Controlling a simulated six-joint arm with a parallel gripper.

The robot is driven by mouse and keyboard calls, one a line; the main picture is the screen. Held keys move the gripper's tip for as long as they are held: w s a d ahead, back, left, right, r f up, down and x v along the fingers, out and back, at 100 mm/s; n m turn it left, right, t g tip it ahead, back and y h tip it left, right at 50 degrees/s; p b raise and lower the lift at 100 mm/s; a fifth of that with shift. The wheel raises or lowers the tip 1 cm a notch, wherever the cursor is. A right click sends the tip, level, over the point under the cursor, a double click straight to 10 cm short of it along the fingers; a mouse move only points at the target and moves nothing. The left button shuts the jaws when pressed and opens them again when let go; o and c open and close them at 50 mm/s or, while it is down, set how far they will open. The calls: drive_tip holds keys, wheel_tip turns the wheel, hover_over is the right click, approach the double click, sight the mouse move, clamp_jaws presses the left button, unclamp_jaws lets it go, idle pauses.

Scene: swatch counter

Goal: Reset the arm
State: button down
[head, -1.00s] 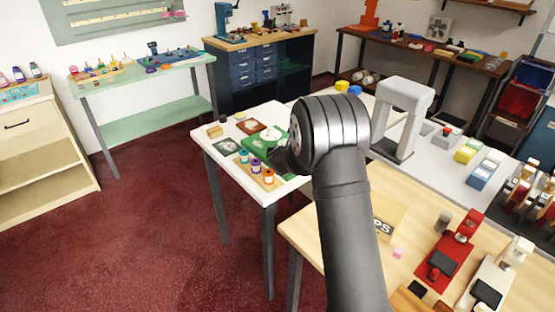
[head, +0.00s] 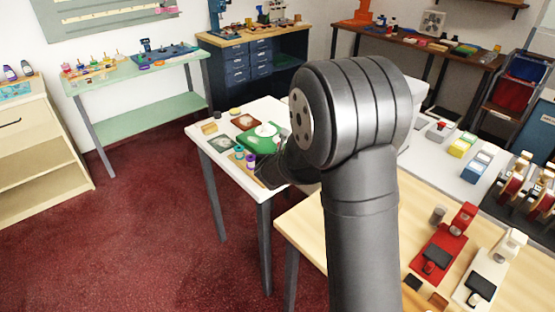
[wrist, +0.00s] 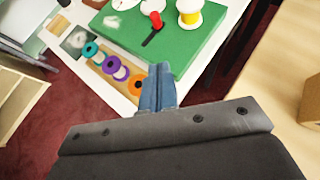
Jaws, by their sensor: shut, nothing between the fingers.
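My gripper (wrist: 160,88) shows in the wrist view with its two blue-grey fingers together and nothing between them. It is above the front edge of the white table (wrist: 60,52), beside the row of spools in the picture; the height above the table is hard to tell. In the head view my dark arm stands large in the middle and hides the gripper's fingertips.
A green board (wrist: 195,45) with a red lever (wrist: 154,22) lies on the white table. Teal (wrist: 91,49), purple (wrist: 115,68) and orange (wrist: 136,84) spools stand near the fingers. A wooden table (head: 300,222) is at right. Red floor (head: 130,235) is clear at left.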

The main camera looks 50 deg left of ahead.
idle(0.4)
drive_tip(key=x, duration=0.9)
drive_tip(key=shift+w+a+f, duration=0.2)
drive_tip(key=shift+w+a, duration=0.05)
drive_tip(key=shift+s+a, duration=0.2)
drive_tip(key=shift+a, duration=0.35)
drive_tip(key=shift+s+a, duration=0.2)
drive_tip(key=shift+a, duration=0.3)
drive_tip(key=shift+s+a, duration=0.1)
drive_tip(key=shift+a, duration=0.35)
drive_tip(key=shift+s, duration=0.25)
drive_tip(key=shift+w, duration=0.15)
